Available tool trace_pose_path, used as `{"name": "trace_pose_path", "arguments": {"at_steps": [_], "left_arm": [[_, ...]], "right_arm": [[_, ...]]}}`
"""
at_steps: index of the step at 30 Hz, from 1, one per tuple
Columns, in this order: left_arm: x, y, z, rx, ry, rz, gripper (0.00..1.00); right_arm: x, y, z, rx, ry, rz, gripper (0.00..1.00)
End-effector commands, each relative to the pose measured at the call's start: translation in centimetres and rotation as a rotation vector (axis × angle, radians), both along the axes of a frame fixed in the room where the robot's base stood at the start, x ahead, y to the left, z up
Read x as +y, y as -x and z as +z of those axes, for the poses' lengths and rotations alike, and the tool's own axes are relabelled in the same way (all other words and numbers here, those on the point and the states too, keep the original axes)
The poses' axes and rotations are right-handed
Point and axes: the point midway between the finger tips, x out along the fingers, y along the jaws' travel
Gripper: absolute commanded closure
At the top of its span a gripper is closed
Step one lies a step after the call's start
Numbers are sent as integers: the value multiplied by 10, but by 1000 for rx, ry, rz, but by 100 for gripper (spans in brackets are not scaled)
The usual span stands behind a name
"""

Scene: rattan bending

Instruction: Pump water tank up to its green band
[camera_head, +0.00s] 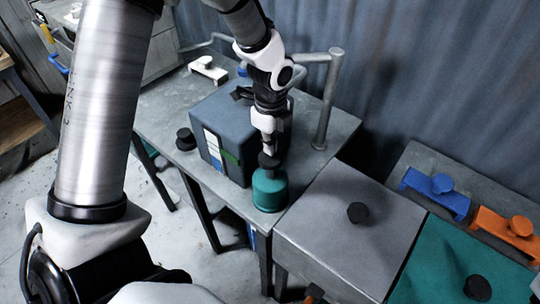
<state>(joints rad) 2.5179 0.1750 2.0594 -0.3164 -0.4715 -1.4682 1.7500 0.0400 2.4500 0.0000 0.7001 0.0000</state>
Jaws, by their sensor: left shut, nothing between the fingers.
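The water tank appears to be the blue-grey box (207,112) on the grey metal table. Its near face carries an upright white and blue strip (212,145) with a green mark (231,158) beside it; the exact level is too small to read. A teal cylinder with a black knob on top, likely the pump (269,192), stands at the table's front edge beside the tank. My left gripper (268,150) points down, shut and empty, directly over the black knob. It looks to be at or touching the knob; I cannot tell which. My right gripper is out of view.
A grey pipe (325,100) rises behind the pump. A grey-lidded box (352,225) and a teal-lidded one (445,265) stand at right, with blue (436,190) and orange (506,232) brackets behind. A small black knob (186,139) sits left of the tank.

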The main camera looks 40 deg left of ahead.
Motion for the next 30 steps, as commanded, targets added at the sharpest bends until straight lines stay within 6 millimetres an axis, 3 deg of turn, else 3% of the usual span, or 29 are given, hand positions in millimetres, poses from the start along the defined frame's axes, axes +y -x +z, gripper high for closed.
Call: {"name": "trace_pose_path", "arguments": {"at_steps": [13,30], "left_arm": [[0,0,-2,0,0,0,100],[0,0,-42,1,0,-1,100]], "right_arm": [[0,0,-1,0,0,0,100],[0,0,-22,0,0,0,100]]}}
